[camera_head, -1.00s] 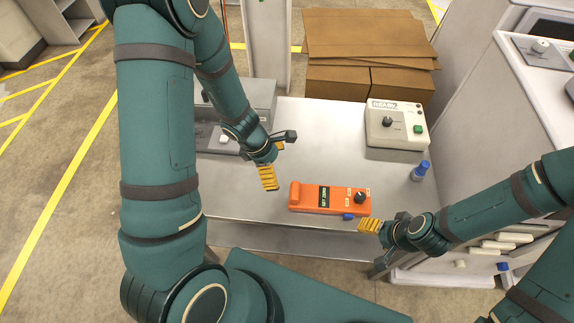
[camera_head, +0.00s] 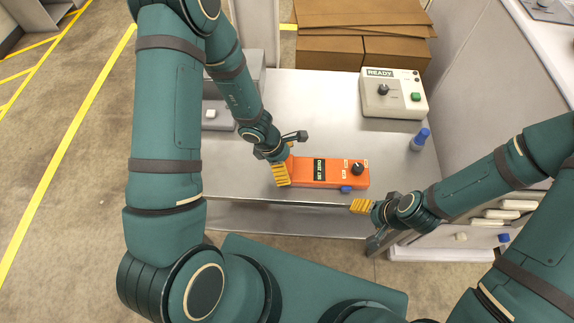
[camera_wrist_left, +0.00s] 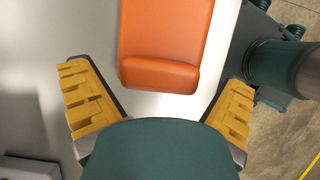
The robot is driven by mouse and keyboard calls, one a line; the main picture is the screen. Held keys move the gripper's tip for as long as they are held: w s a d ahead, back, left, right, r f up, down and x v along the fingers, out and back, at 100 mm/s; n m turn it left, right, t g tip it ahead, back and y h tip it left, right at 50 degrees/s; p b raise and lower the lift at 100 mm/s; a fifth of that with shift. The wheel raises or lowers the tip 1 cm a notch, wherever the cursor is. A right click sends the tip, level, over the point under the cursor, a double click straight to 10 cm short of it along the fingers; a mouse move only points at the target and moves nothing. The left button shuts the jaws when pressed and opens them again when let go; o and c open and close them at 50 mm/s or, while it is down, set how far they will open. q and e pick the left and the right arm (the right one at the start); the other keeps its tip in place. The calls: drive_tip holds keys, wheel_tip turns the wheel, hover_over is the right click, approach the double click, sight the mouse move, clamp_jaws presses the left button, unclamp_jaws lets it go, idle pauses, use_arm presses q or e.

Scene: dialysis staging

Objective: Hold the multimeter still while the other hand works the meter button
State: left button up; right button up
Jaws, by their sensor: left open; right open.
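The orange multimeter (camera_head: 334,180) lies flat on the steel table, with a dark display (camera_head: 319,170), a black knob (camera_head: 358,168) and a blue button (camera_head: 346,189) on its near edge. My left gripper (camera_head: 282,174) is at the meter's left end. In the left wrist view it is open (camera_wrist_left: 158,108), its yellow fingers spread wider than the meter's orange end (camera_wrist_left: 160,74), which lies ahead of them with a pale gap. No finger visibly touches it there. My right gripper (camera_head: 360,206) is open and empty, just beyond the meter's near right corner, close to the blue button.
A beige box (camera_head: 393,106) with a READY sign, a black knob and a green button stands at the back right of the table (camera_head: 300,110). A blue-capped bottle (camera_head: 420,139) is at the right edge. Cardboard (camera_head: 365,45) is stacked behind. The table's middle is clear.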

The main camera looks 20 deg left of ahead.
use_arm(q)
drive_tip(key=c, duration=1.2)
drive_tip(key=shift+c, duration=0.2)
use_arm(e)
drive_tip(key=shift+o, duration=0.2)
clamp_jaws()
idle(1.0)
idle(0.3)
